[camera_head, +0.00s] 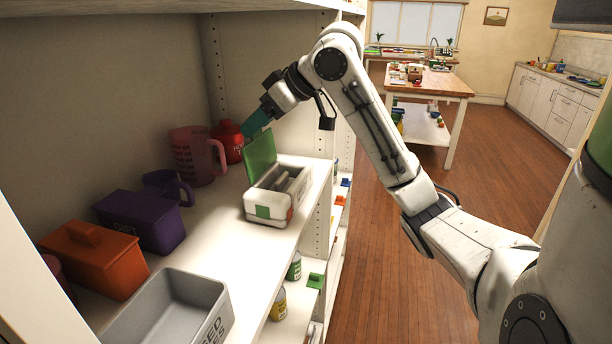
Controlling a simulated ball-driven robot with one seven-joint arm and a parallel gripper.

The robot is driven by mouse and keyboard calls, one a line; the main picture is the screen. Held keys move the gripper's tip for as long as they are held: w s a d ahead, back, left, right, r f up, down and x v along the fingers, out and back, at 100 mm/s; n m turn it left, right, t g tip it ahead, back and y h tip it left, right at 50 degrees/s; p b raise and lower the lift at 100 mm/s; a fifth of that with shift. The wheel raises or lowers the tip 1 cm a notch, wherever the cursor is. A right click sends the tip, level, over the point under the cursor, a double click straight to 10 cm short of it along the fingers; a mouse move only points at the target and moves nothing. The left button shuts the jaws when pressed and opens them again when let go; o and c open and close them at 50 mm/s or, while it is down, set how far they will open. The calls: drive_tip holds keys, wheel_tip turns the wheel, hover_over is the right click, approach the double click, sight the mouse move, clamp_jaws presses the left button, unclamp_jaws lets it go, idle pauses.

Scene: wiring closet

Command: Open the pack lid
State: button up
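The pack (284,209) is a white box with a green patch on its front, standing on the shelf near its right edge. Its green lid (260,155) stands up, about upright, at the back left of the box. The pack's inside shows, with grey and pale items in it. My gripper (254,124), with teal fingers, is just above the lid's top edge, near the shelf's back wall. I cannot tell whether it touches the lid, or whether the fingers are open or shut.
A red canister (229,142), a pink jug (194,158), a purple cup (166,187), a purple bin (142,220), an orange lidded box (95,259) and a grey bin (170,308) stand on the shelf (226,225). Bottles sit on a lower shelf. The wooden floor on the right is clear.

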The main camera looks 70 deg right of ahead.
drive_tip(key=o, duration=0.4)
drive_tip(key=p+v, duration=0.4)
drive_tip(key=v, duration=0.2)
idle(0.4)
drive_tip(key=b+v, duration=0.1)
drive_tip(key=v, duration=1)
drive_tip(key=shift+b, duration=0.3)
drive_tip(key=shift+f, duration=0.1)
